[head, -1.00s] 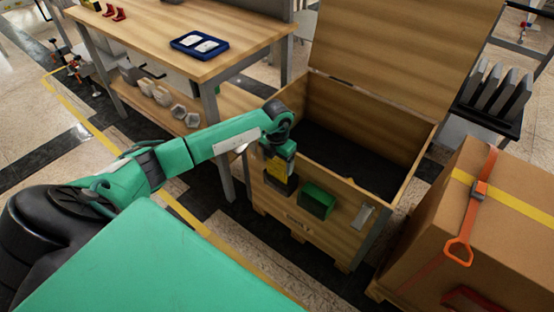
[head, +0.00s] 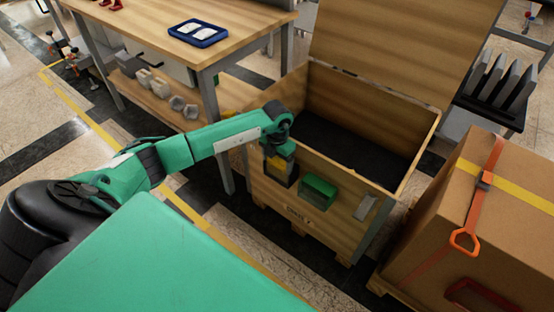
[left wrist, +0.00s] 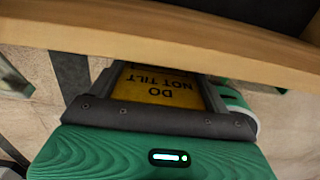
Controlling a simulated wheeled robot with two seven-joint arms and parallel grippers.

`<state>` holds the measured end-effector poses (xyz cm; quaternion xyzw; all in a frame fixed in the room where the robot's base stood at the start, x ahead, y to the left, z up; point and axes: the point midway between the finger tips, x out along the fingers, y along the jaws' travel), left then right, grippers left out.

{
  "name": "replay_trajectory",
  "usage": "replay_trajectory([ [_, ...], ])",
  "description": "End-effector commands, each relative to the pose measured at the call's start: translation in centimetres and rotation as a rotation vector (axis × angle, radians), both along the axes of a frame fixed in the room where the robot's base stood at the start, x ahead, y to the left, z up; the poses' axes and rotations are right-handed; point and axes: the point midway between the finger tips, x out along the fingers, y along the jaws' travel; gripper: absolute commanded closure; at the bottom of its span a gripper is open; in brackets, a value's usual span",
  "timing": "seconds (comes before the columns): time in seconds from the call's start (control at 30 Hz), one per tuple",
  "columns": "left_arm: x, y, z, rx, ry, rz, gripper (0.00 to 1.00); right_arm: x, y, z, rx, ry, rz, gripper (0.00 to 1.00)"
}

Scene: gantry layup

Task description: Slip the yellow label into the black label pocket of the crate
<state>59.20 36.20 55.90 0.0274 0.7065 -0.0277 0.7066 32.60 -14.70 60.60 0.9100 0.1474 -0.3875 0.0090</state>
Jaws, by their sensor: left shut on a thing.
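The yellow label (head: 282,166) is held upright by my left gripper (head: 281,153) at the front wall of the wooden crate (head: 266,192). In the left wrist view the label (left wrist: 160,88) shows upside-down "DO NOT TILT" text, close below the crate's wooden rim. The black label pocket (head: 283,181) is on the crate's front, left of a green box. The label overlaps the pocket in the head view. I cannot tell how far it sits inside, as the gripper hides part of it. My right gripper is not in view.
The green box (head: 318,193) is fixed on the crate front, close right of the pocket. The crate's lid (head: 405,45) stands open. A strapped cardboard box (head: 425,225) is at right. A workbench (head: 255,47) with a blue tray (head: 198,34) stands behind my arm.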

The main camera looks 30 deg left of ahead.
Motion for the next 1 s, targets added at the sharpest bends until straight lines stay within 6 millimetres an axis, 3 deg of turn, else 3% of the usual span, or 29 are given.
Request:
replay_trajectory([
  [0.47,0.0,0.0,-0.4,0.000,0.000,0.000,0.43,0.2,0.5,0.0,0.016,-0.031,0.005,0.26],
  [0.5,0.0,0.0,-0.4,0.000,0.000,0.000,0.17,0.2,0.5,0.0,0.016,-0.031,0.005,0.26],
  [0.6,0.0,0.0,-0.4,0.000,0.000,0.000,0.00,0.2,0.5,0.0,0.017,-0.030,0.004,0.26],
  [0.87,0.0,0.0,-0.1,0.000,0.000,0.000,0.00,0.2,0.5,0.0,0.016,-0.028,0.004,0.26],
  [1.0,0.1,0.1,1.5,0.001,-0.002,0.001,0.00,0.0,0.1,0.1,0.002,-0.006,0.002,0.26],
])
